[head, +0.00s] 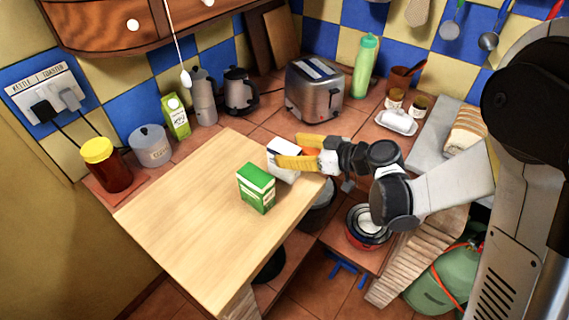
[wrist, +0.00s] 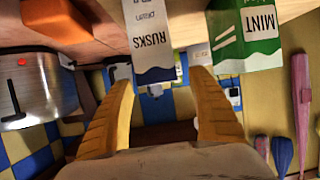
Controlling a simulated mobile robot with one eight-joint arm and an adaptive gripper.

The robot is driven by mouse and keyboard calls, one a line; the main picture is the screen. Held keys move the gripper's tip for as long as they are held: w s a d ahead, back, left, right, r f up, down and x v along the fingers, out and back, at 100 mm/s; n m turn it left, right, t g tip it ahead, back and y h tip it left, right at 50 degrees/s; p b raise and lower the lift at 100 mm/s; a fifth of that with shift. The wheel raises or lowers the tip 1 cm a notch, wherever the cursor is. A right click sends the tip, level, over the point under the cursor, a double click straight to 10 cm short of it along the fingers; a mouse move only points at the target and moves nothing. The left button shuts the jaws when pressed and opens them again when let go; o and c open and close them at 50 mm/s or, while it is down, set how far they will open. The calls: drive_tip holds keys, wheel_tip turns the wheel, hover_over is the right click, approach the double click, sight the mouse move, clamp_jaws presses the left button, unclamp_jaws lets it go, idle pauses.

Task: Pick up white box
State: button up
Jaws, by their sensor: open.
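The white box (head: 284,172) stands near the right corner of the wooden table (head: 180,215) in the head view. In the wrist view it is the white carton (wrist: 150,30) marked RUSKS, with a dark blue end. My gripper (head: 288,150) has yellow fingers and is at the box, one finger across its near side in the head view. In the wrist view the open fingers (wrist: 162,78) lie on either side of the box's end, with a gap showing on the right. Contact with the left finger cannot be told.
A green and white MINT box (head: 256,190) stands close to the white box, on the near left; it also shows in the wrist view (wrist: 245,35). An orange object (wrist: 60,15) lies on the other side. A toaster (head: 314,90) stands on the counter behind. The table's left part is clear.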

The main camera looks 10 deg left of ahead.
drive_tip(key=x, duration=0.2)
drive_tip(key=shift+w+a+f, duration=0.15)
drive_tip(key=shift+a+f, duration=0.05)
drive_tip(key=shift+a, duration=0.05)
drive_tip(key=shift+r, duration=0.1)
drive_tip(key=c, duration=1.3)
